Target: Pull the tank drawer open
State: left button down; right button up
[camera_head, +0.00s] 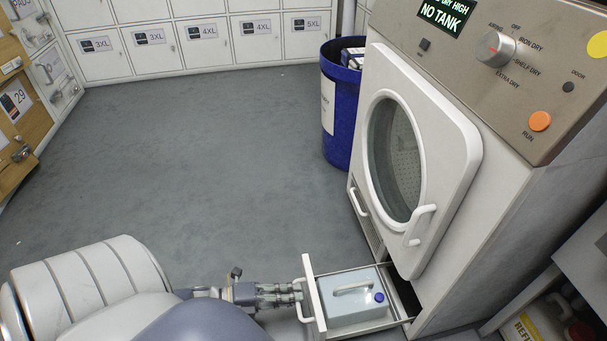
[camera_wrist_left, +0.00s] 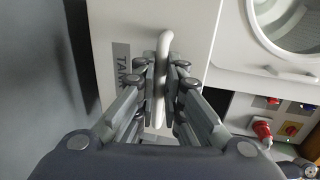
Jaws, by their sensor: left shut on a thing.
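The tank drawer (camera_head: 314,297) stands pulled out from the bottom of the dryer (camera_head: 500,215) in the head view. A pale tank (camera_head: 350,306) with a handle and a blue cap lies in it. My left gripper (camera_head: 297,296) is at the drawer's front. In the left wrist view its fingers (camera_wrist_left: 162,85) are shut around the white upright drawer handle (camera_wrist_left: 165,50), beside the word TANK on the drawer front (camera_wrist_left: 200,35). My right gripper is not in view.
The dryer's round-windowed door (camera_head: 450,140) is shut above the drawer. Its display reads NO TANK (camera_head: 443,15). A blue bin (camera_head: 343,120) stands beside the dryer. Lockers (camera_head: 180,48) line the back. The grey floor (camera_head: 190,160) is clear in the middle.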

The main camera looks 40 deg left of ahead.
pick_arm(q)
jog(key=shift+s+a+f, duration=0.1)
jog(key=shift+s+a, duration=0.05)
jog(key=shift+s, duration=0.15)
jog(key=c, duration=1.7)
grip_release()
jog(key=shift+a, duration=0.1)
jog(key=v, duration=1.2)
jog(key=shift+s, duration=0.15)
